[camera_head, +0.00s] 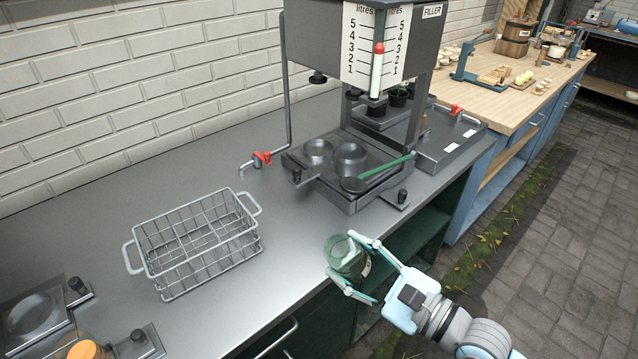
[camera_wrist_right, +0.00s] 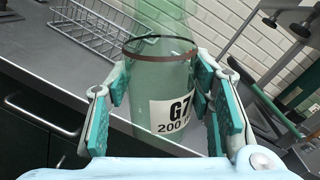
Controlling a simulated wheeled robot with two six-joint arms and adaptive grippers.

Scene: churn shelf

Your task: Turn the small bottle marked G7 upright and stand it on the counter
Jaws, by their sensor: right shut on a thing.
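The small green glass bottle (camera_head: 345,252) is held by my right gripper (camera_head: 355,268) at the counter's front edge. In the right wrist view the bottle (camera_wrist_right: 155,75) stands between the two finger pads of my right gripper (camera_wrist_right: 160,110). Its white label reads G7 and 200, right way up in that view, and a brown band circles it above. The bottle looks roughly upright, with some tilt; its lower end is hidden. I cannot tell whether it touches the counter (camera_head: 215,310). My left gripper is not in view.
A wire crate (camera_head: 200,243) with empty cells stands on the counter to the left. The counter between crate and filler is clear.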

